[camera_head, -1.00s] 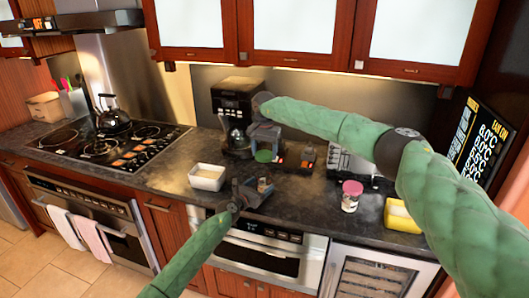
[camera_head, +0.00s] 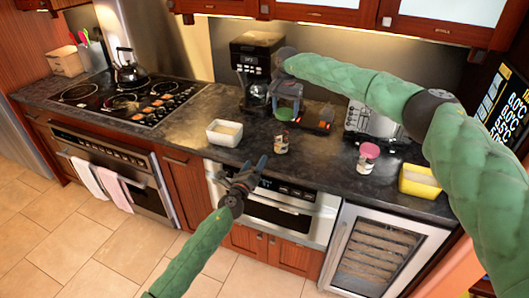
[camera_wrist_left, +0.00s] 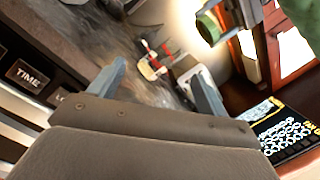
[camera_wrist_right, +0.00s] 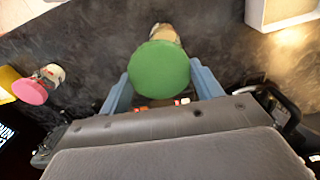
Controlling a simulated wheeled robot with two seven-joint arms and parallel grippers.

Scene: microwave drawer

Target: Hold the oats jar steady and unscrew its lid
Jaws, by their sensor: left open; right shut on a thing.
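The oats jar (camera_head: 281,145) stands upright and lidless on the dark counter. It shows partly in the right wrist view (camera_wrist_right: 166,33), behind the lid. My right gripper (camera_head: 285,108) is shut on the green lid (camera_head: 284,115), held above and apart from the jar. The lid fills the gap between the fingers in the right wrist view (camera_wrist_right: 160,72). My left gripper (camera_head: 248,170) is open and empty, in front of the counter edge and lower left of the jar. Its spread fingers show in the left wrist view (camera_wrist_left: 158,88).
A white container (camera_head: 224,133) stands left of the jar. A pink-lidded jar (camera_head: 367,157) and a yellow container (camera_head: 420,182) are to the right. A coffee machine (camera_head: 250,65) stands behind. A built-in appliance with a handle (camera_head: 285,215) is below the counter.

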